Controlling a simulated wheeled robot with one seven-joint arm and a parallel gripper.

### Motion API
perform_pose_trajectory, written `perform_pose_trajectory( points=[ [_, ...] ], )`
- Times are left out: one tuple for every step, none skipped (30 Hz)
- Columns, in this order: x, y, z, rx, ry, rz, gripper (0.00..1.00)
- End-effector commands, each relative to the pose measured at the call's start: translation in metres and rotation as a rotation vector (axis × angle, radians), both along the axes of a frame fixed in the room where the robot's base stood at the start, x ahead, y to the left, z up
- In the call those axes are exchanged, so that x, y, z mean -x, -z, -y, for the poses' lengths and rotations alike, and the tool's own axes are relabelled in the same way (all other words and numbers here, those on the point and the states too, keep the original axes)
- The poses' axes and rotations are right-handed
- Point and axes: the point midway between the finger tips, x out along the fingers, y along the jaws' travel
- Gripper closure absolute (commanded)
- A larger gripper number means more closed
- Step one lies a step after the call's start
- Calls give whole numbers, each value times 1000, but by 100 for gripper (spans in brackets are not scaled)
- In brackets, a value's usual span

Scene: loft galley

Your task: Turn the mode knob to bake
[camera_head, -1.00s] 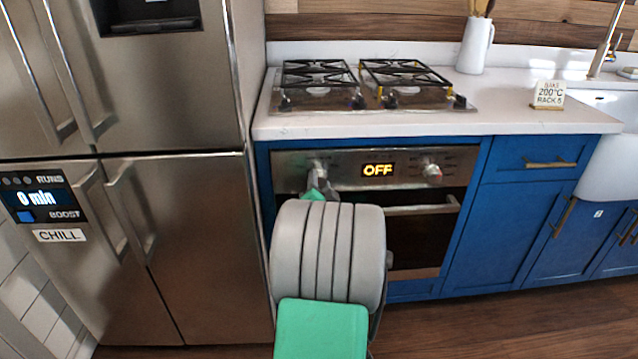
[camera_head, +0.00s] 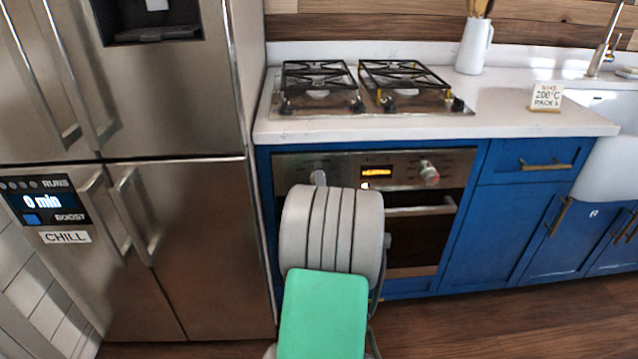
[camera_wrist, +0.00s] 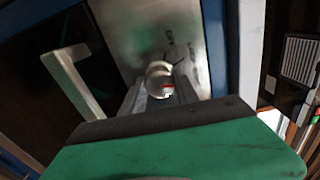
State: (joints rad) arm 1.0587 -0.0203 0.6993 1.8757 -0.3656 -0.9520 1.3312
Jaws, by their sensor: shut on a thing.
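The oven's control panel (camera_head: 455,162) is a steel strip above the oven door. A second knob (camera_head: 429,173) with a red mark is to the right of the display.
The oven door handle (camera_head: 425,209) juts out below the panel. A steel fridge (camera_head: 200,240) stands close on the left. A gas hob (camera_head: 370,98) is on the counter above.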

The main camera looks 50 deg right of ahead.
Motion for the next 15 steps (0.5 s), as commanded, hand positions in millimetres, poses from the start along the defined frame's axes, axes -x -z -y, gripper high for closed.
perform_pose_trajectory(
  points=[
    [1,0,0,-13,2,12,100],
    [1,0,0,-22,2,22,100],
    [1,0,0,-31,2,32,100],
    [1,0,0,-36,2,38,100],
    [1,0,0,-42,2,44,100],
    [1,1,0,-48,1,51,100],
    [1,1,0,-51,1,55,100],
    [1,1,0,-54,2,58,100],
    [1,1,0,-57,2,62,100],
    [1,1,0,-58,2,63,100],
    [1,1,0,-60,2,65,100],
    [1,1,0,-61,2,66,100],
    [1,1,0,-62,2,67,100],
    [1,1,0,-62,2,67,100],
    [1,1,0,-62,2,68,100]
  ],
)
